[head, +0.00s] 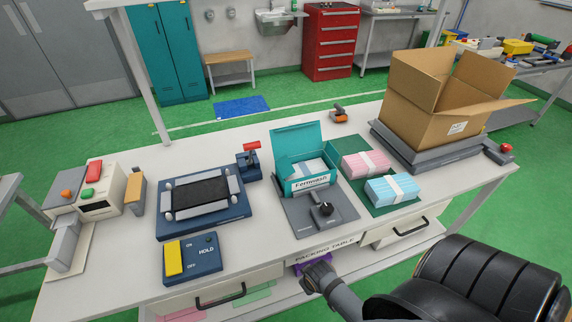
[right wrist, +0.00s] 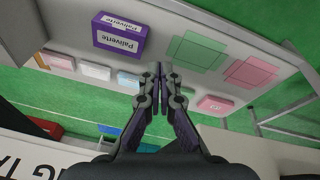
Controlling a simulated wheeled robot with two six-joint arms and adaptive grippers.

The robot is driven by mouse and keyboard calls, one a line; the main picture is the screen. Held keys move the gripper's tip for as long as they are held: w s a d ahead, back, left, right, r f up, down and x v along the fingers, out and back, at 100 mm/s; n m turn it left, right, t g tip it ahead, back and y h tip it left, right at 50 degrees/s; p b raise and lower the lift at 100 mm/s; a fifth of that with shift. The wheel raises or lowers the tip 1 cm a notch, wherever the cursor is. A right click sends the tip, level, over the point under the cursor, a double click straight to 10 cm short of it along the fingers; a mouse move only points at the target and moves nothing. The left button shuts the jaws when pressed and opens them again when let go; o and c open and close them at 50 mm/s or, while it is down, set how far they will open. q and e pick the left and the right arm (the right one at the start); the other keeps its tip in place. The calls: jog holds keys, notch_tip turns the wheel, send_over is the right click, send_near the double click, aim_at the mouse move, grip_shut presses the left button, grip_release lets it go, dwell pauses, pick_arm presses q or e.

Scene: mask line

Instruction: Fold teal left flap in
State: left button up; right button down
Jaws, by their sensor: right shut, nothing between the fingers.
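The teal carton (head: 302,178), labelled "Fernwash", stands open on a grey fixture (head: 330,212) with a black knob. Its teal lid (head: 297,140) stands up at the back, and pale packs show inside. Its left flap is too small to make out clearly. My right gripper (head: 316,268) is in front of the table's front edge, below the tabletop and apart from the carton. In the right wrist view its fingers (right wrist: 160,78) are together with nothing between them. My left gripper is not in view.
A blue fixture (head: 200,200) and a HOLD switch box (head: 194,258) stand left of the carton. Mask bundles (head: 392,188) on a green mat and a cardboard box (head: 430,105) stand right. A purple box (right wrist: 118,36) lies on the lower shelf.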

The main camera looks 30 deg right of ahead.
jog(key=w+r, duration=0.1)
jog(key=r, duration=0.5)
jog(key=w+r+t+p, duration=0.1)
jog(key=r, duration=0.6)
jog(key=w+r+t+h, duration=0.1)
jog(key=w+r, duration=0.1)
jog(key=r, duration=0.5)
jog(key=shift+r, duration=0.15)
notch_tip(320, 180, up, 12)
jog(key=n+t+h+p, duration=0.1)
jog(key=t+h+p, duration=0.2)
jog(key=t, duration=0.7)
send_over(289, 171)
jog(key=a, duration=0.2)
jog(key=f, duration=0.1)
jog(key=d+f, duration=0.1)
jog(key=f, duration=0.1)
jog(key=shift+w+d+f, duration=0.2)
jog(key=shift+d+f, duration=0.05)
jog(key=shift+s+d+f+b, duration=0.1)
jog(key=shift+d+f+b, duration=0.2)
jog(key=shift+f, duration=0.1)
jog(key=shift+a, duration=0.1)
